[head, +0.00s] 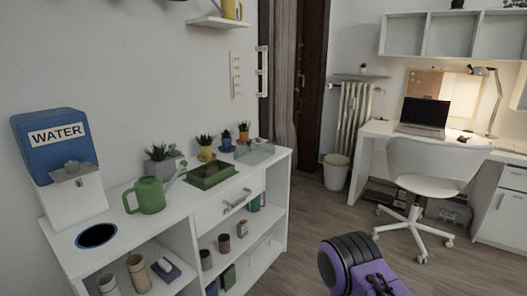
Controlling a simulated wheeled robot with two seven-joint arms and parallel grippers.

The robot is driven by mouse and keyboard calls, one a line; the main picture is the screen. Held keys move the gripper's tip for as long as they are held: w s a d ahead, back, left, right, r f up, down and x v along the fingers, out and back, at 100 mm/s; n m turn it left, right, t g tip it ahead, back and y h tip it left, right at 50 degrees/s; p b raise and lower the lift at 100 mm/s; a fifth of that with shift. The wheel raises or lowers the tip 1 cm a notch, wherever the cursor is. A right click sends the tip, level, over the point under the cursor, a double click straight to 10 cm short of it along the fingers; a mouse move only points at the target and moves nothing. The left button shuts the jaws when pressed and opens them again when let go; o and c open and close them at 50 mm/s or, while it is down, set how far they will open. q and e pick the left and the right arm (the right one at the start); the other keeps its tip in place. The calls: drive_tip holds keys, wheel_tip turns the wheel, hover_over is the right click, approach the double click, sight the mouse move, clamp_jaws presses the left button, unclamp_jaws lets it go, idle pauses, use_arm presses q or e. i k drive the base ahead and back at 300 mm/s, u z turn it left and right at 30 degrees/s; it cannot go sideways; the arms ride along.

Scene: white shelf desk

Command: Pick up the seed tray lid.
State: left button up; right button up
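A clear, see-through box-shaped piece, which looks like the seed tray lid (255,153), sits on the white shelf desk (127,208) near its far right end. The green seed tray (211,176) with dark contents stands just left of it and nearer to me, without a cover on it. Neither of my grippers shows. A purple and black part of my own arm is at the bottom edge, right of the desk, with no fingers visible.
Small potted plants (206,148) line the wall behind the tray. A green watering can (151,195) and a blue water dispenser (55,140) stand to the left, near a round dark opening (97,235). A drawer handle (237,201) sticks out in front.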

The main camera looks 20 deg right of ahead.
sight(250, 153)
drive_tip(key=z, duration=0.6)
drive_tip(key=i, duration=0.55)
drive_tip(key=z, duration=0.6)
drive_tip(key=i, duration=0.8)
drive_tip(key=u, duration=0.35)
